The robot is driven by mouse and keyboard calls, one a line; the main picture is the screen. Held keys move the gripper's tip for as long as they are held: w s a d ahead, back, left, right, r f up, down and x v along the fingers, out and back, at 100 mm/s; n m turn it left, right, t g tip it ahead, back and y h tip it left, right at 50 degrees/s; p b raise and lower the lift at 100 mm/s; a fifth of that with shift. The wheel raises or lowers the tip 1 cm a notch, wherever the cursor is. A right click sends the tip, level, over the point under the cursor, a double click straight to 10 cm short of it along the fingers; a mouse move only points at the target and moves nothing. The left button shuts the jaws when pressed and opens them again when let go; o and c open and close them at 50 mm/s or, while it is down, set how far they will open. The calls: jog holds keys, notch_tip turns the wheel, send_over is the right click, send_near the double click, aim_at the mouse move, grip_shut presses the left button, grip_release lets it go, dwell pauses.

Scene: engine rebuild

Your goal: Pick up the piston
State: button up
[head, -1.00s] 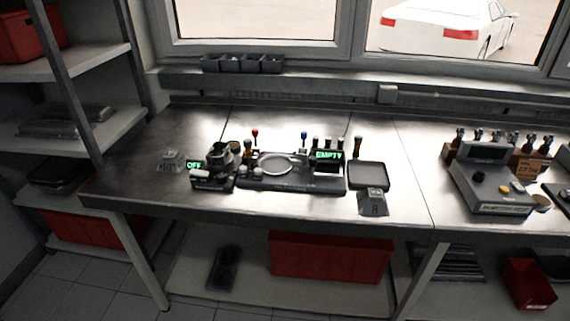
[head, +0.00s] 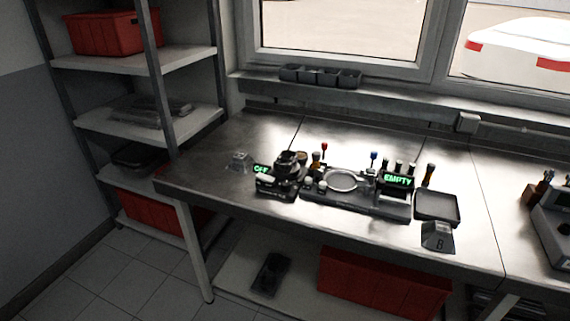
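I cannot clearly pick out a piston in the head view. A dark, round, cylindrical part (head: 289,163) sits on the small device with a green display (head: 262,169) at the left of the bench, and I cannot tell what it is. Right of it is a station (head: 352,200) with a pale metal ring (head: 343,180) and a green display reading "EMPTY" (head: 398,180). My gripper is not in view.
The metal workbench (head: 215,165) is clear at its left end. A dark tray (head: 437,207) and a grey block marked B (head: 438,237) stand right of the station. A shelf rack with red bins (head: 104,33) stands left.

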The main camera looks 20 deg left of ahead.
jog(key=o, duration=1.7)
